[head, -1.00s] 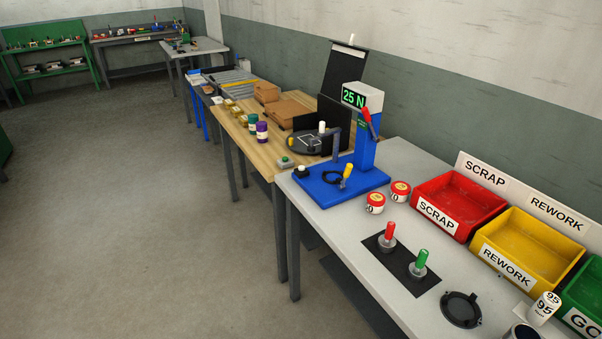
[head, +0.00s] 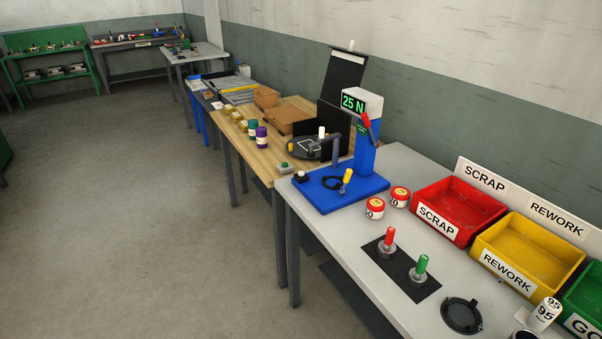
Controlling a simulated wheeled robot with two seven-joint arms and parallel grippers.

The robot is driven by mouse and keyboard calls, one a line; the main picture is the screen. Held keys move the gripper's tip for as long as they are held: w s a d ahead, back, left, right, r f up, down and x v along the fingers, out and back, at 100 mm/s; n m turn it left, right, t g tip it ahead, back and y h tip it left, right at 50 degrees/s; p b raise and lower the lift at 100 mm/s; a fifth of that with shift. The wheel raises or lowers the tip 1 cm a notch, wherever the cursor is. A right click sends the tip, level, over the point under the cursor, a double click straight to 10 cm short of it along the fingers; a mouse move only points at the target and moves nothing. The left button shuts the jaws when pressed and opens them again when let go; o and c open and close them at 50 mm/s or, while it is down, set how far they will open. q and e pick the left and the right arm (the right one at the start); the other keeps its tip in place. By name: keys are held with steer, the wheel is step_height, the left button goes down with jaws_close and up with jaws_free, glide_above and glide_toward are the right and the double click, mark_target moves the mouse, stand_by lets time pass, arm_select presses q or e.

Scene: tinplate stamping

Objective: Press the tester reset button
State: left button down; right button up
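The tester (head: 367,150) is a blue stand on a blue base plate at the near grey table's far left corner. Its display (head: 354,102) reads 25 N in green. A yellow-topped part (head: 347,176) stands on the base beside a black ring (head: 333,183). Neither of my grippers shows in the head view.
Two small red-and-white tins (head: 375,208) stand right of the tester. Red (head: 458,210) and yellow (head: 527,250) bins line the back. Red and green handles stand on a black mat (head: 402,268). Floor at left is clear.

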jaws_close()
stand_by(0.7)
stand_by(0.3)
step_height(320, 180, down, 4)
steer(key=b, duration=0.4)
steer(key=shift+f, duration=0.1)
